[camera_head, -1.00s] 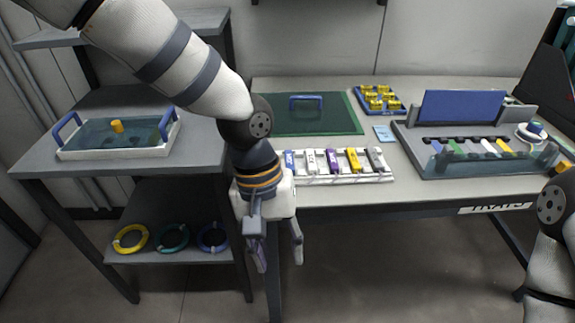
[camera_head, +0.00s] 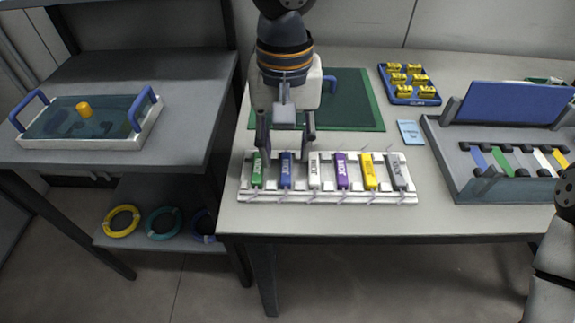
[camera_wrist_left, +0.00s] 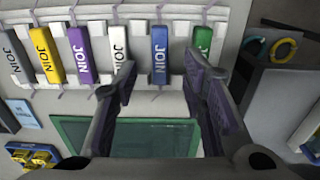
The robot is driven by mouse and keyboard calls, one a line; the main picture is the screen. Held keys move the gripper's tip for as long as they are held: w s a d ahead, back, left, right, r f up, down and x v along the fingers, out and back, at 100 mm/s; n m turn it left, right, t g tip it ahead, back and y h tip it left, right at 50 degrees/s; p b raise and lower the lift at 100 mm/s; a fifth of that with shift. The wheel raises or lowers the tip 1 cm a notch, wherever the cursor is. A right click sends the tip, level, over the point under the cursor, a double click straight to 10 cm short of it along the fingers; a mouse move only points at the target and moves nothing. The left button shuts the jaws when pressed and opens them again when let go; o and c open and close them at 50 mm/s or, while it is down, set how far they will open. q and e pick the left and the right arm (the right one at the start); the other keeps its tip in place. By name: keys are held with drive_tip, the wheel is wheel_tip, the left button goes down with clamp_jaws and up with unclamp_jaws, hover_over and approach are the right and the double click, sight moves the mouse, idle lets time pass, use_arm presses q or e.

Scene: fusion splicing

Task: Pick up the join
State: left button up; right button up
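A white rack (camera_head: 330,197) holds a row of labelled joins. From left to right they are green (camera_head: 257,170), blue (camera_head: 286,170), white (camera_head: 314,171), purple (camera_head: 342,171), yellow (camera_head: 368,172) and grey (camera_head: 398,172). My left gripper (camera_head: 287,145) is open and points down behind the rack's left part. In the left wrist view its fingers (camera_wrist_left: 160,82) are spread on either side of the blue join (camera_wrist_left: 159,54), with the green join (camera_wrist_left: 202,42) by the right finger. Nothing is held. My right gripper is out of view; only part of its arm shows at the right edge.
A green mat (camera_head: 360,105) lies behind the gripper. A blue tray of yellow clips (camera_head: 410,99), a light blue card (camera_head: 410,133) and a grey splicing unit (camera_head: 445,150) stand to the right. A tray with blue handles (camera_head: 140,140) sits on the left table.

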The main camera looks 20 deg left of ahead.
sight(286, 166)
use_arm(q)
wheel_tip(286, 166, down, 4)
drive_tip(key=shift+r, duration=0.1)
clamp_jaws()
drive_tip(key=shift+r, duration=0.1)
